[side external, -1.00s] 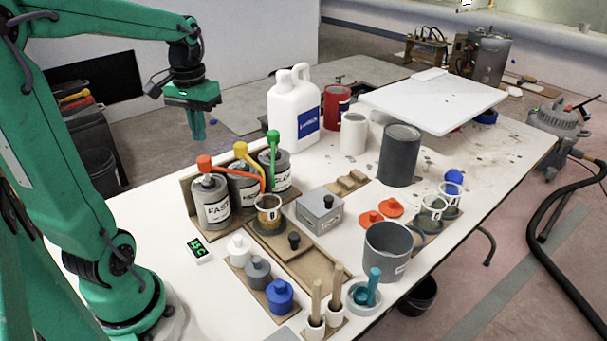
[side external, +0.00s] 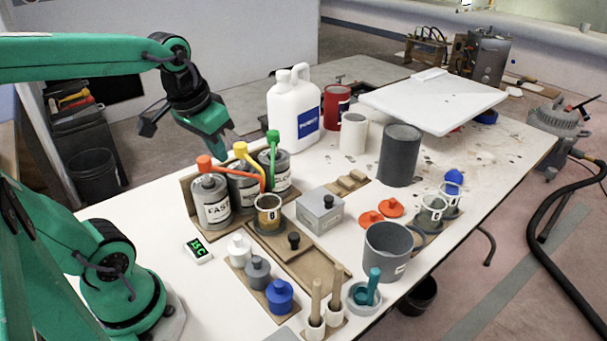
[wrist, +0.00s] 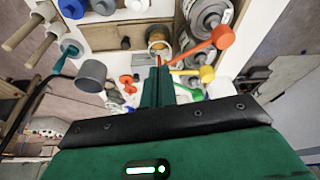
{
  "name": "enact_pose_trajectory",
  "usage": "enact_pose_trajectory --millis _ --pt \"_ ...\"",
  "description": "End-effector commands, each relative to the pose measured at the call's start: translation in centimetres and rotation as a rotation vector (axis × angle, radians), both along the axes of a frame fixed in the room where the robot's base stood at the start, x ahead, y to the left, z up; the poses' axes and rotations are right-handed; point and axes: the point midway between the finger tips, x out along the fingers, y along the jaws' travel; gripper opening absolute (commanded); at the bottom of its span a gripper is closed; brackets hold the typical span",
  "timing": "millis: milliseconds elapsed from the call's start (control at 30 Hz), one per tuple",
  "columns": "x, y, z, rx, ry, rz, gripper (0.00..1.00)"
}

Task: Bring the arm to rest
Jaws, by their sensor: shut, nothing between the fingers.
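My green arm reaches in from the left in the side external view. My gripper (side external: 218,146) hangs in the air behind and above the three grey pump cans, near the white jug. It is shut and empty. In the wrist view the closed green fingers of my gripper (wrist: 158,82) point toward the bench, with a small cup of amber liquid (wrist: 158,40) beyond their tip. That cup (side external: 268,212) stands on the bench in front of the cans, apart from my gripper.
The cans carry red (side external: 205,163), yellow (side external: 241,150) and green (side external: 273,138) pump heads close to my gripper. The white jug (side external: 296,115) stands to its right. A grey bucket (side external: 388,250), lidded jars and brushes occupy the front. Bare bench lies around the green-digit display (side external: 198,250).

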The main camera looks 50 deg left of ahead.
Motion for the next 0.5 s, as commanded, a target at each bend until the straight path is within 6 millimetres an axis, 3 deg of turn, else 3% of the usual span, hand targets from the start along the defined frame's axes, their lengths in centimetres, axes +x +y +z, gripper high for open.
enact_pose_trajectory --millis 200,500 --pt "-1.5 -3.7 -0.3 0.012 -0.118 -0.131 0.00" --pt "-2.3 -5.4 -0.7 0.011 -0.183 -0.197 0.00"
